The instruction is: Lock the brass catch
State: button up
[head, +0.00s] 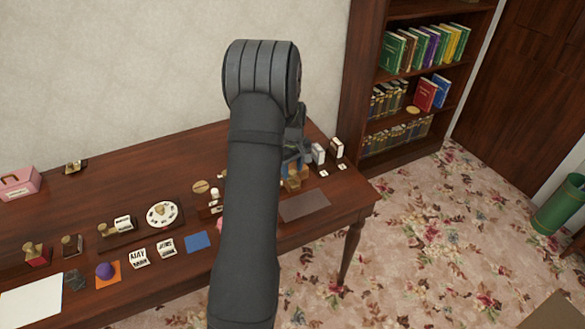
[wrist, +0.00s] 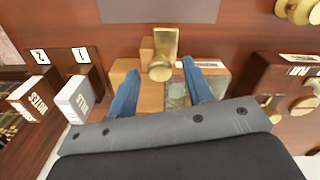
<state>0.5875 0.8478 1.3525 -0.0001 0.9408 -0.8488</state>
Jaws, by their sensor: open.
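The brass catch (wrist: 164,48) stands up as a flat brass plate with a rounded knob below it, in the upper middle of the wrist view. It is at a light wooden block (wrist: 150,98). My gripper (wrist: 161,82) is open, its two blue fingers apart over the block, one to each side of the brass piece. I see no finger closed on it, and cannot tell if either touches. In the head view the wooden block (head: 295,183) shows just below my gripper (head: 290,160); my arm hides part of that area, and the catch's details are too small there.
Left of my gripper in the wrist view stand two small boxes (wrist: 75,98) by tags marked 1 and 2. A dark wooden fixture with brass parts (wrist: 285,85) is close on the right. A grey mat (head: 305,205) lies bare near the table's (head: 130,165) right end.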

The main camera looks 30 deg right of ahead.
jog(key=shift+c, duration=0.3)
jog(key=c, duration=0.9)
jog(key=shift+m, duration=0.3)
jog(key=m, duration=0.3)
jog(key=shift+m, duration=0.3)
jog(key=m, duration=0.4)
jog(key=shift+m, duration=0.3)
jog(key=m, duration=0.4)
jog(key=shift+m, duration=2.5)
